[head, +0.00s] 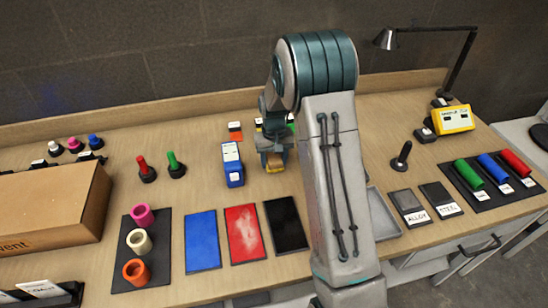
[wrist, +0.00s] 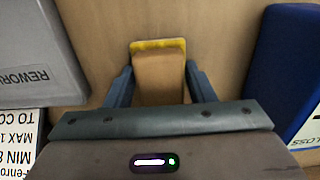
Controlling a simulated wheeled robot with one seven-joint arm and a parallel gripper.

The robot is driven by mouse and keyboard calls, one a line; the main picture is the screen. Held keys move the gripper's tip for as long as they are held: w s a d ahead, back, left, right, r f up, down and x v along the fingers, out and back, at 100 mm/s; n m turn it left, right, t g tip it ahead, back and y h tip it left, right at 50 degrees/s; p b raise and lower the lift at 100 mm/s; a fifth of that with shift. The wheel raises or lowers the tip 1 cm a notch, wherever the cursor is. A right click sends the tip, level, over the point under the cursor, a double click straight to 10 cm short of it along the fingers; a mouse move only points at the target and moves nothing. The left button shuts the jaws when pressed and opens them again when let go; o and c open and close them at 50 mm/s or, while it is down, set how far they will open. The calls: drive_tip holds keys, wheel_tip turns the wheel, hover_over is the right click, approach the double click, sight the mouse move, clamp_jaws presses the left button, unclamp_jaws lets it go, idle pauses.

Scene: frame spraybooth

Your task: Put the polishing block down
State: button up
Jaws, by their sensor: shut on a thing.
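My gripper (head: 273,158) is over the back middle of the workbench, behind my raised arm. It is shut on the polishing block (wrist: 159,80), a tan block with a yellow edge, which sits between both fingers in the wrist view. In the head view only a small yellowish part of the block (head: 275,168) shows below the fingers. I cannot tell whether the block touches the bench top.
A blue item (head: 235,175) labelled GLOSS stands close beside my gripper; it also shows in the wrist view (wrist: 285,70). A grey REWORK tray (wrist: 38,60) and printed card (wrist: 18,135) lie on the other side. Coloured panels (head: 203,240) lie in front.

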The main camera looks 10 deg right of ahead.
drive_tip(key=shift+f, duration=0.1)
drive_tip(key=shift+f+b, duration=0.25)
drive_tip(key=shift+b, duration=0.05)
drive_tip(key=o, duration=0.7)
drive_tip(key=shift+s, duration=0.1)
drive_tip(key=o, duration=0.3)
drive_tip(key=shift+d, duration=0.15)
drive_tip(key=shift+o, duration=0.2)
